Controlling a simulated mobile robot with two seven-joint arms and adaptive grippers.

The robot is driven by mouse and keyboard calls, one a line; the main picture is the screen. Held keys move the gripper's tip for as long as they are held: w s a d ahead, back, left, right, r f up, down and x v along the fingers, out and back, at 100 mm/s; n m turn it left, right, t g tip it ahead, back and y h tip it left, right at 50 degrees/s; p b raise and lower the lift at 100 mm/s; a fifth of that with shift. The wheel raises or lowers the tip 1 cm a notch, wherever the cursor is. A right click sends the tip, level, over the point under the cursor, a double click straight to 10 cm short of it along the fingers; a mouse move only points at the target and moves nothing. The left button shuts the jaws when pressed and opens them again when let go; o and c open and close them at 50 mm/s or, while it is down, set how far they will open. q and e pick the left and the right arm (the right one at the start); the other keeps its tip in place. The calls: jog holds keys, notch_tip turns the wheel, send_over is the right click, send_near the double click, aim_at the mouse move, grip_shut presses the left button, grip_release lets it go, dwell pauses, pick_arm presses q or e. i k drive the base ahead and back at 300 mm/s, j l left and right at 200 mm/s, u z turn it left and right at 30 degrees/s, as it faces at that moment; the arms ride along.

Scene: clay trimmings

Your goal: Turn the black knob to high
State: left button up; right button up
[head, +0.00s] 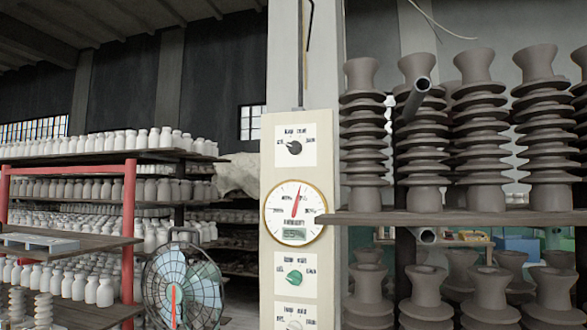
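The black knob (294,147) sits on a white label plate near the top of a narrow cream panel (271,180), in the middle of the head view. Small print stands above the knob and to its left and right, too blurred to read surely. The knob's pointer seems to aim up and left, toward the left-hand print. Nothing covers the knob. Neither my left nor my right gripper is in view.
Below the black knob are a round dial (294,213) with a red needle, a green knob (294,277) and a pale knob (294,324), partly cut off. A fan (184,285) stands left; shelves of stacked clay pieces (475,130) stand right. White jars (140,138) fill the left shelves.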

aim_at(295, 148)
jog(key=i+j+z, duration=0.1)
jog(key=j+z, duration=0.15)
jog(key=z, duration=0.15)
jog(key=i+j+z, duration=0.1)
jog(key=j+z, duration=0.3)
jog(key=i+j+z, duration=0.1)
jog(key=j+z, duration=0.2)
jog(key=j, duration=1.55)
jog(key=i+z, duration=0.05)
